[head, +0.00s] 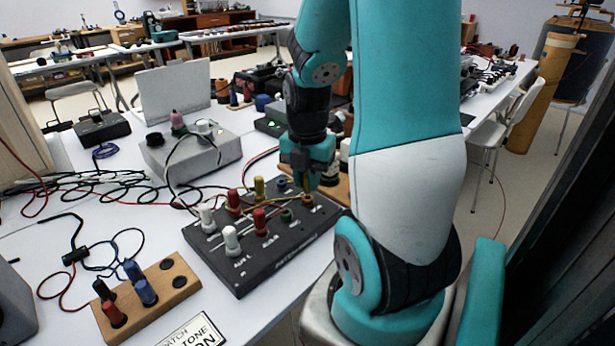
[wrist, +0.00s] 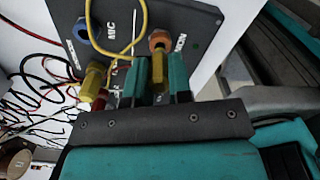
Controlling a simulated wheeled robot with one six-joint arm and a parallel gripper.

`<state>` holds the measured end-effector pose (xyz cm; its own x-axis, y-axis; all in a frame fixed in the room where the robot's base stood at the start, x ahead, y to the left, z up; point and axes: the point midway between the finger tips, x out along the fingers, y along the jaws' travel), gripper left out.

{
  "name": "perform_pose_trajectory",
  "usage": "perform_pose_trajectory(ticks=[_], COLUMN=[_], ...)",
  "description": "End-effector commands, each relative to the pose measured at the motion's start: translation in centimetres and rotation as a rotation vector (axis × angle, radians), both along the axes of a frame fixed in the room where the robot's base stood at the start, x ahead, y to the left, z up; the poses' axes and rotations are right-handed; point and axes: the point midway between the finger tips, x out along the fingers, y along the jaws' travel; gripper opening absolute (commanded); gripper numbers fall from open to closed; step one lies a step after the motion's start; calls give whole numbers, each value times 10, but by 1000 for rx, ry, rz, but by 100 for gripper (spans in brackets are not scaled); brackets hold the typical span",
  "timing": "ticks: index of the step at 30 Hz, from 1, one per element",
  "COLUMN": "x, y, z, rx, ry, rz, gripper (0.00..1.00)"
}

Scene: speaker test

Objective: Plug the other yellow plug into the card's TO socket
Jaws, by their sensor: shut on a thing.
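My gripper (head: 306,180) is over the back right of the black patch box (head: 275,265). In the wrist view its teal jaws (wrist: 157,80) are shut on a yellow plug (wrist: 158,66). The plug's far end is at an orange-ringed socket (wrist: 160,38); I cannot tell how deep it sits. A yellow cord (wrist: 143,25) loops to the first yellow plug (head: 259,187), which stands upright in the box, left of my gripper. It also shows in the wrist view (wrist: 93,82). The card (head: 197,332) reads "PATCH" and "TONE ...ON"; its lower part is cut off.
Red plugs (head: 260,221) and white plugs (head: 231,240) stand in the box, near blue and green sockets. A wooden holder (head: 160,302) with red, black and blue plugs is front left. A grey box (head: 190,150) and loose black cables lie behind.

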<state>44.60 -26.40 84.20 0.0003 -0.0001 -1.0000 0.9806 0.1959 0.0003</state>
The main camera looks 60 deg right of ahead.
Motion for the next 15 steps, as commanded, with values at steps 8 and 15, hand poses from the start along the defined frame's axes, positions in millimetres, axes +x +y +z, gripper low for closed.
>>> perform_pose_trajectory(ticks=[8, 15], x=[0, 0], y=[0, 0], z=[-6, -10], rx=[1, 1], ry=[1, 1], rz=[0, 0], gripper=[0, 0])
